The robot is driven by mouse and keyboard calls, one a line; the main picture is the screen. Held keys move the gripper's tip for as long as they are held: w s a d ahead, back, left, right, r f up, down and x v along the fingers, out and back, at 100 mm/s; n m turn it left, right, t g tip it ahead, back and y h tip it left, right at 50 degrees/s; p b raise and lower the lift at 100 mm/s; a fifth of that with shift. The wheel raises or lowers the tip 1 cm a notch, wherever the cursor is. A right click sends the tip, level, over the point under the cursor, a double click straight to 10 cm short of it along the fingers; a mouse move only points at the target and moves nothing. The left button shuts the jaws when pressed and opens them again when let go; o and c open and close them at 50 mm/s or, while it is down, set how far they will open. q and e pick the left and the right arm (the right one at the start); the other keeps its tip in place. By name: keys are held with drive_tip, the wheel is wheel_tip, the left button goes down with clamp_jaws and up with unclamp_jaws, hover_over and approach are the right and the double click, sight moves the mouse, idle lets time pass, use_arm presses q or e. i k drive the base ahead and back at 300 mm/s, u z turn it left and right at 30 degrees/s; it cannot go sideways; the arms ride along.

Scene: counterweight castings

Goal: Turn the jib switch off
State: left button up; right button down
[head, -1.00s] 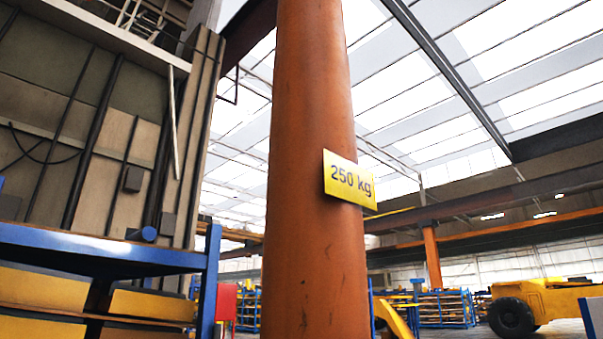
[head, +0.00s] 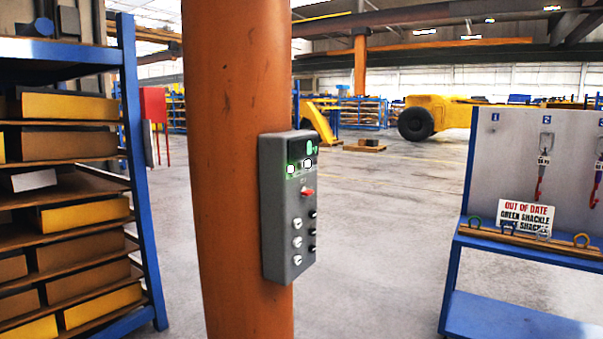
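A grey control box (head: 285,215) is fixed to the right side of the orange jib column (head: 235,170) in the head view. A red switch handle (head: 308,191) sits on its front face, in the upper half. Above it two small squares (head: 299,166) glow white-green, and a green mark shows on the dark top panel. Several pale round knobs or buttons and dark side fittings are lower on the box. The lettering by the switch is too small to read. Neither of my grippers is in view.
A blue rack (head: 139,170) with yellow-fronted shelves stands close on the left. A blue bench (head: 505,318) with a shackle board and an "OUT OF DATE" sign (head: 528,216) is on the right. Open floor (head: 390,220) lies between column and bench. A yellow vehicle (head: 432,116) stands farther back.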

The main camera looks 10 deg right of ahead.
sight(303, 192)
drive_tip(key=z, duration=0.05)
drive_tip(key=i, duration=1.75)
drive_tip(key=z, duration=0.3)
